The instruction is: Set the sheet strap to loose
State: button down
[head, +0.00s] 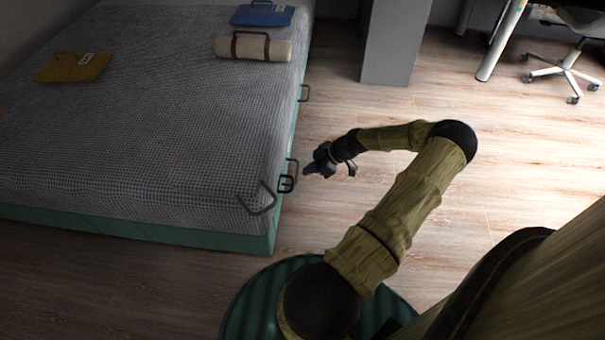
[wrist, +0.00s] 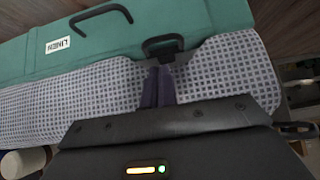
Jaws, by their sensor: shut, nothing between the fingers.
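The bed (head: 130,130) has a grey checked cover over a green base. At its near right corner a dark angled strap piece (head: 262,207) lies on the cover, with a dark buckle-like loop (head: 286,184) at the bed's side. In the wrist view a dark loop (wrist: 163,44), which looks like this buckle, sits at the cover's edge against the green base. My gripper (head: 307,171) is beside the bed, its tips pointing toward the loop. In the wrist view the purple fingers (wrist: 158,86) are shut and empty, just short of the loop. I cannot tell whether they touch it.
A dark handle (wrist: 100,18) and a white LINEN label (wrist: 58,45) are on the green base. Another handle (head: 304,92) is farther along the side. A rolled blanket (head: 253,48) and yellow (head: 72,67) and blue (head: 262,14) folded items lie on the bed.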

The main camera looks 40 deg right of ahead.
jog(key=b+x, duration=0.4)
jog(key=x, duration=0.5)
jog(key=shift+f, duration=0.1)
